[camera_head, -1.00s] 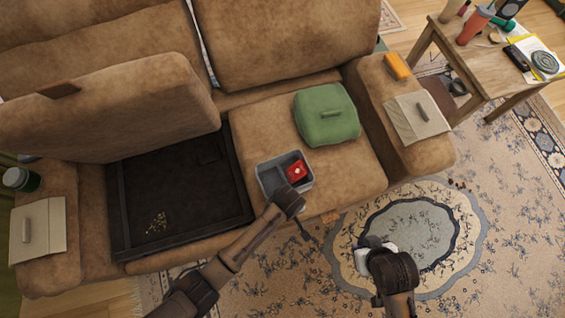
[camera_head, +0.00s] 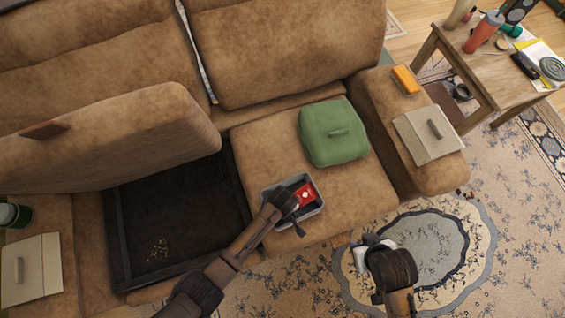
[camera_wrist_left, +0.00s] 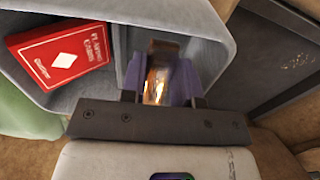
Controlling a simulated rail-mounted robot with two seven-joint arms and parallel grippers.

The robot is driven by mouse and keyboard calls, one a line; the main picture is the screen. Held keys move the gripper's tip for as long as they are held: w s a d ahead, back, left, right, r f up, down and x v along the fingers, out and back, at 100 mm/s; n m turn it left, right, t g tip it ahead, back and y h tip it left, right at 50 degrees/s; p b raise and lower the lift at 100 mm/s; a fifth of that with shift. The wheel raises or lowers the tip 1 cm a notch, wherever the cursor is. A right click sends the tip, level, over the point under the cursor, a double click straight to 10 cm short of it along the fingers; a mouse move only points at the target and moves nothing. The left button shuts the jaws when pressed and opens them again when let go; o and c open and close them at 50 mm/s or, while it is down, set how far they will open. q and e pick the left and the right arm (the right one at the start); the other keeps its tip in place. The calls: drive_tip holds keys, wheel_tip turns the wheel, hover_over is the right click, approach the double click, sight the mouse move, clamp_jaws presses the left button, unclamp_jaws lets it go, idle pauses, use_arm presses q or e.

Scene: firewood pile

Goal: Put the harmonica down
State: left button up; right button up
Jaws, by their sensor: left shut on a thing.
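My left gripper (camera_head: 284,204) is over the grey two-compartment bin (camera_head: 309,217) on the sofa seat. In the left wrist view, its purple fingers (camera_wrist_left: 160,82) are shut on a shiny, reflective piece, the harmonica (camera_wrist_left: 158,78), inside the empty-looking compartment of the bin (camera_wrist_left: 190,20). Whether the harmonica touches the bin floor cannot be told. In the head view the harmonica is hidden by the hand. My right gripper (camera_head: 370,245) hangs over the rug in front of the sofa; its fingers are not clear.
A red playing-card box (camera_wrist_left: 60,55) lies in the bin's other compartment, past a divider. A green cushion (camera_head: 333,135) is behind the bin. An open dark sofa compartment (camera_head: 175,225) is to the left. An orange item (camera_head: 405,80) lies on the right armrest.

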use_arm(q)
wheel_tip(320, 180, down, 3)
drive_tip(key=shift+w+f+b, duration=0.1)
drive_tip(key=shift+f+b, duration=0.1)
drive_tip(key=shift+b, duration=0.55)
drive_tip(key=shift+f, duration=0.15)
